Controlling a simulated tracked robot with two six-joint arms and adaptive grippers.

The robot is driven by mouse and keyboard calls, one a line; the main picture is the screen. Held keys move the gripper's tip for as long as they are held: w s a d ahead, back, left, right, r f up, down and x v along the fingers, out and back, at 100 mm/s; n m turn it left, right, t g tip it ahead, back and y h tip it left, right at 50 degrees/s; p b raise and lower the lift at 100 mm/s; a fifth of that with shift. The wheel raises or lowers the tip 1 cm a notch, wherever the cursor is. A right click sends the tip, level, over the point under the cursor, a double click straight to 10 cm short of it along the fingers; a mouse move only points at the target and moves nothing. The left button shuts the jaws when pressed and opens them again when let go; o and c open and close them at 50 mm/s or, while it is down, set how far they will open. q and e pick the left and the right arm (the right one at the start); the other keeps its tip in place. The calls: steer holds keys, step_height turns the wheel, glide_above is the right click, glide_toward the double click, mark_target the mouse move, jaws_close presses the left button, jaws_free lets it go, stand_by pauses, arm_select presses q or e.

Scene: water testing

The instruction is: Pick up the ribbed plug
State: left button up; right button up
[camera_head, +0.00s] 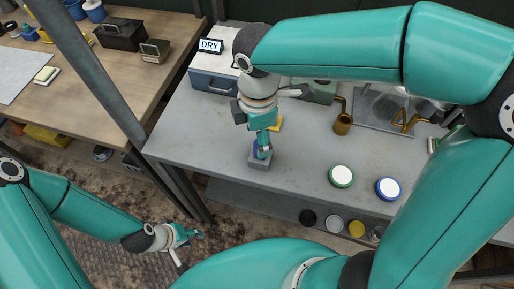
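My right gripper (262,146) points down at the bench, with its fingers at a small blue piece (256,147) standing on a grey block (259,164). The blue piece may be the ribbed plug, but no ribs can be made out. The fingers hide much of it, and I cannot tell whether they are closed on it. My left gripper (193,250) hangs low over the floor, left of the bench's front edge. Its fingers look spread and empty, far from the block.
A yellow item (275,123) lies behind the gripper. A wooden table (150,75) stands left. Bench left of the block is clear.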

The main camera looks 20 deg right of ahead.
steer(key=f, duration=0.4)
steer(key=shift+s+d+f, duration=0.15)
steer(key=shift+d+f, duration=0.05)
steer(key=c, duration=1.1)
steer(key=shift+r, duration=0.15)
steer(key=shift+c, duration=0.2)
